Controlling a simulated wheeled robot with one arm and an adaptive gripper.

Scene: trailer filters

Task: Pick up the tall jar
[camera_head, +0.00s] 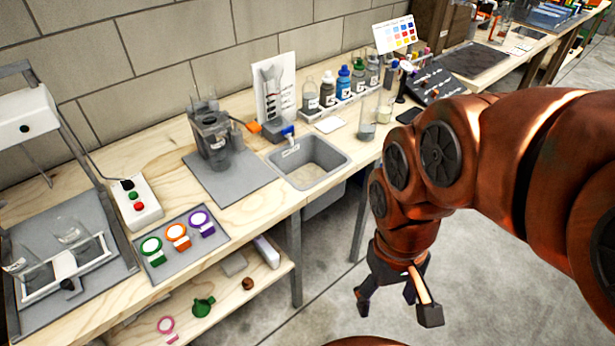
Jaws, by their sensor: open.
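A tall clear glass jar (368,122) stands upright on the wooden bench, right of the sink and in front of the bottle row. It looks the most like the tall jar, though other clear vessels are in view. My gripper (396,308) hangs in front of the bench, over the concrete floor, with its fingers spread and pointing down. It is open and empty, well below the jar in the picture and apart from it. My arm's orange links fill the right side and cover part of the bench's front edge.
A grey sink (309,162) is set into the bench. Several bottles stand in a rack (345,104) behind the jar. A dark sloped panel (432,83) is to the jar's right. A grey machine (213,135) and clear beakers (72,235) stand farther left.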

